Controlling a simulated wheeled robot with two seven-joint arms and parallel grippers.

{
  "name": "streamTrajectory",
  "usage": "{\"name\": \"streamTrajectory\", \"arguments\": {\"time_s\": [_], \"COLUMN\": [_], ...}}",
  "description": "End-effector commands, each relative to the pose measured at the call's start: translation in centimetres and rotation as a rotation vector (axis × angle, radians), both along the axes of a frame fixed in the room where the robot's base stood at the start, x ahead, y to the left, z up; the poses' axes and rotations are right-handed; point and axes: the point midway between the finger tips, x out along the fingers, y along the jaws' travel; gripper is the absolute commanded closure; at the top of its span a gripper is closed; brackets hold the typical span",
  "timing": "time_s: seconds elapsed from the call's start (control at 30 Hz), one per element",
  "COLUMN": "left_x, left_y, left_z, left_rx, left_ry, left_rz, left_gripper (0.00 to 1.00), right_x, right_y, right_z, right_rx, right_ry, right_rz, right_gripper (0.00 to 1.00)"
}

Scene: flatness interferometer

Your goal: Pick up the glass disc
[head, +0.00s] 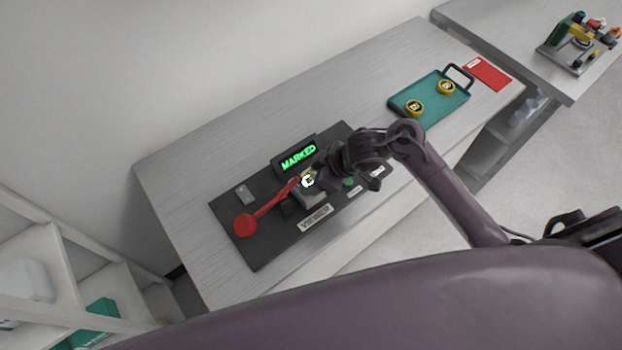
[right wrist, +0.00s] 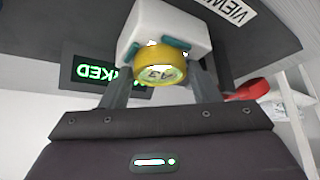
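A glass disc with a yellow rim and a dark mark like "A3" (right wrist: 160,67) sits against a pale block (right wrist: 172,25) in the right wrist view. In the head view the disc (head: 308,181) shows small on the viewer, partly covered by my right gripper. My right gripper (head: 318,168) is at the disc, and in the right wrist view its two fingers (right wrist: 160,80) stand at either side of the rim. I cannot tell whether they press on it. My left gripper is not in view.
The dark viewer base (head: 262,245) carries a display (head: 298,157) reading "MARKED" and a red lever (head: 245,224). A teal tray (head: 430,98) holds two more yellow-rimmed discs. A red card (head: 488,73) lies beside it. The table's far left is clear.

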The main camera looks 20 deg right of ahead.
Motion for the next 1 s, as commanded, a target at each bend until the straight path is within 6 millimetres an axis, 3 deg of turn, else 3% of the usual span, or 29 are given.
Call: {"name": "streamTrajectory", "arguments": {"time_s": [0.03, 0.2, 0.53, 0.7, 1.0], "left_x": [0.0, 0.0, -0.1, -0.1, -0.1], "left_y": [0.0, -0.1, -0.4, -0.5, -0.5], "left_z": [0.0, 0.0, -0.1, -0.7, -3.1], "left_rx": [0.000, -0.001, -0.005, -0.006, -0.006], "left_ry": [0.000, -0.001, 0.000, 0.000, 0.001], "left_rz": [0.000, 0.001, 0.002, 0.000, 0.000], "left_gripper": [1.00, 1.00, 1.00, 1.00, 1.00], "right_x": [0.0, 0.0, 0.0, 0.1, -4.0], "right_y": [0.0, 0.0, 0.0, 0.0, -5.5], "right_z": [0.0, 0.0, 0.3, 1.6, 0.9], "right_rx": [0.000, 0.000, 0.000, -0.002, -0.007], "right_ry": [0.000, 0.000, -0.002, -0.006, 0.002], "right_rz": [0.000, 0.000, 0.001, 0.002, 0.001], "right_gripper": [0.51, 0.73, 0.74, 0.74, 0.74]}}
